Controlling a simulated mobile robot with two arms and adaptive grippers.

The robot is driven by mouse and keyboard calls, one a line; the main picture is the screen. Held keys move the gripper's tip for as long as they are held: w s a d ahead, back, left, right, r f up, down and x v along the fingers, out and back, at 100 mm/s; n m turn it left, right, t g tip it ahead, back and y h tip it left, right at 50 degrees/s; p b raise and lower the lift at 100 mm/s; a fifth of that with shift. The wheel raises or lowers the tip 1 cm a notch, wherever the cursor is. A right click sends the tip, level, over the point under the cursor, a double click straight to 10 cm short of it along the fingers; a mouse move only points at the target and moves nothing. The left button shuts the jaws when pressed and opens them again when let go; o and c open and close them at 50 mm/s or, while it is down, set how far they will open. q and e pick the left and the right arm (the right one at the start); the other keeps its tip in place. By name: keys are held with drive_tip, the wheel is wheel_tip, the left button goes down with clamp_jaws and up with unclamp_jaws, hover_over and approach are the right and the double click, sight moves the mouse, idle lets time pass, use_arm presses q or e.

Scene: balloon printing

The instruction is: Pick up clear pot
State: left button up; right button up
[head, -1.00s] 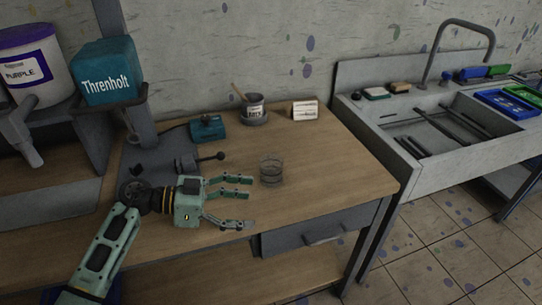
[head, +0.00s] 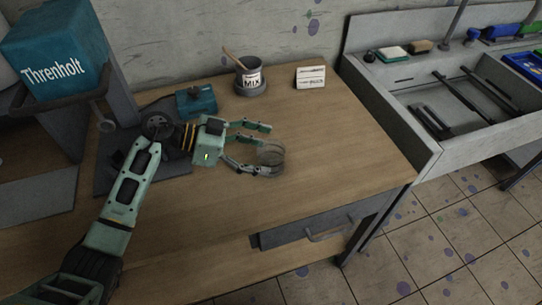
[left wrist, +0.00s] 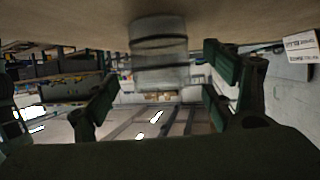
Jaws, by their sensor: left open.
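The clear pot (head: 271,156) is a small see-through cylinder standing on the wooden table in the head view. In the left wrist view the clear pot (left wrist: 159,52) shows in the upper middle, with dark bands around it. My left gripper (head: 265,150) is open, with its fingertips at the pot's left side in the head view. In the left wrist view its two fingers (left wrist: 155,82) lie apart on either side of the pot, not closed on it. My right gripper is in neither view.
A grey cup labelled MIX (head: 249,78) with a stick and a small white card (head: 311,77) stand at the back. A teal box (head: 196,101) is behind my arm. A sink (head: 440,100) lies to the right. The table's front right is clear.

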use_arm(q)
drive_tip(key=x, duration=0.2)
drive_tip(key=shift+w+d+f, duration=0.15)
drive_tip(key=shift+d+f, duration=0.05)
drive_tip(key=shift+d, duration=0.05)
drive_tip(key=c, duration=0.7)
drive_tip(key=shift+c, duration=2)
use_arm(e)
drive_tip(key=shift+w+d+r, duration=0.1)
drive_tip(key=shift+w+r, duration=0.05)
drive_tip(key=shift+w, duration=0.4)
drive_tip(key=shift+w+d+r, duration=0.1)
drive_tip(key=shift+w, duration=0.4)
